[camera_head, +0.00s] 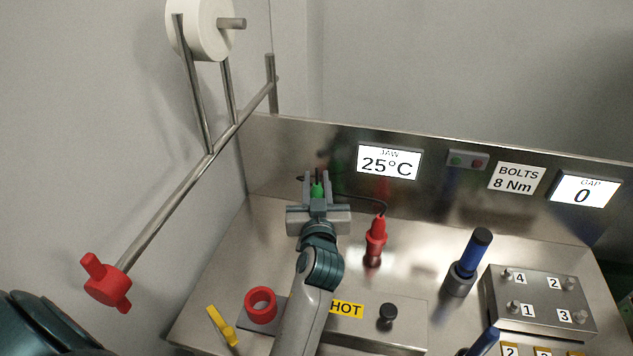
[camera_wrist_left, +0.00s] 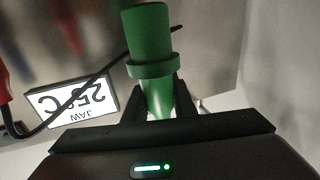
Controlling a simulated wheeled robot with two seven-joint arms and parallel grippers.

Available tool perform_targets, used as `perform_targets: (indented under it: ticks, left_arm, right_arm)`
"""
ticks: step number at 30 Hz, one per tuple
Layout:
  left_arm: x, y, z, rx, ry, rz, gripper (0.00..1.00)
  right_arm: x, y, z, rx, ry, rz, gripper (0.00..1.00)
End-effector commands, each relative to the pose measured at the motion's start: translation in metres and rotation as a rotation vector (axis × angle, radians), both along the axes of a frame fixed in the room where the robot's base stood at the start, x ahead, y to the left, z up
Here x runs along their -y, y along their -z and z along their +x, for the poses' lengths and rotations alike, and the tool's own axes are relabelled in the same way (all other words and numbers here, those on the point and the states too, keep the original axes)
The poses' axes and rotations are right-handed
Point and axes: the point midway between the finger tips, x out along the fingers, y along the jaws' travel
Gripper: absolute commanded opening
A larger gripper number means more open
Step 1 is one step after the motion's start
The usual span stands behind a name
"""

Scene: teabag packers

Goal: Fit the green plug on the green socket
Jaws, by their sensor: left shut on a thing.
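The green plug (camera_head: 317,189) is held between the fingers of my left gripper (camera_head: 317,183), near the back panel. In the left wrist view the green plug (camera_wrist_left: 150,32) shows a wide round body, a collar and a narrower tapered part. My left gripper (camera_wrist_left: 160,105) is shut on the tapered part. I cannot make out a separate green socket in either view; the gripper and arm cover the bench below the plug. My right gripper is not in view.
A red plug (camera_head: 376,238) with a black cable stands right of the gripper. A HOT-labelled block (camera_head: 400,328), a red ring (camera_head: 261,304) and a yellow piece (camera_head: 222,326) lie nearer. A blue-handled tool (camera_head: 474,252) and bolt plate (camera_head: 541,288) are right. A rail (camera_head: 183,183) runs left.

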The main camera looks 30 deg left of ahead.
Motion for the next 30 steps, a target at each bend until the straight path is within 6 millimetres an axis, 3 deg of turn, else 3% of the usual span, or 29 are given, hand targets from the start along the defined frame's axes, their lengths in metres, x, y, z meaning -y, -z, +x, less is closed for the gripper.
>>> perform_targets:
  ticks: [30]
  left_arm:
    - [0.0015,0.0066,0.0007,0.003,0.0,-0.005,0.0]
  right_arm:
    - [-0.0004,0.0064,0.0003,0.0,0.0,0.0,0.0]
